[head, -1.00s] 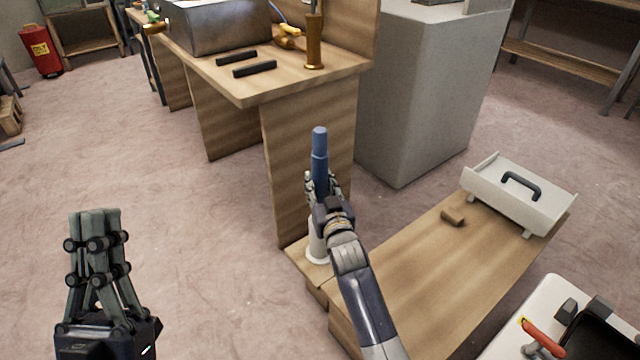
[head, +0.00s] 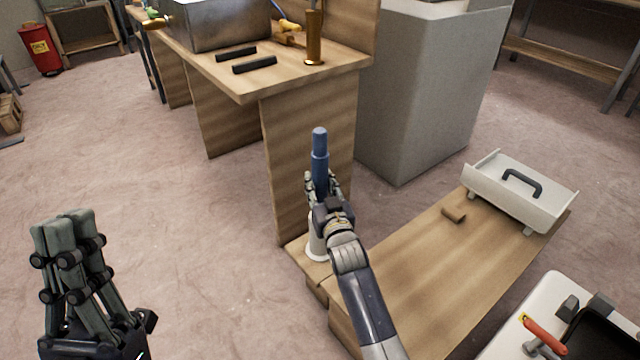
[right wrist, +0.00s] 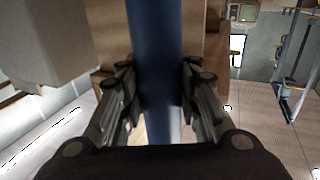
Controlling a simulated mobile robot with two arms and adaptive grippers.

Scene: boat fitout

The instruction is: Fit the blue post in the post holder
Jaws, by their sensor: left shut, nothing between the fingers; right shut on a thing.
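The blue post (head: 320,152) stands upright in the head view, with its narrower end at the top. My right gripper (head: 320,185) is shut on it around its lower part; the post also shows between the fingers in the right wrist view (right wrist: 157,60). Directly below is the white post holder (head: 316,248), standing on the low wooden bench and partly hidden by my gripper. Whether the post's lower end is inside the holder or just above it, I cannot tell. My left gripper (head: 65,222) is shut and empty, at the lower left over the floor.
A wooden workbench (head: 300,82) with dark bars stands behind the post. A grey cabinet (head: 425,100) stands behind.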

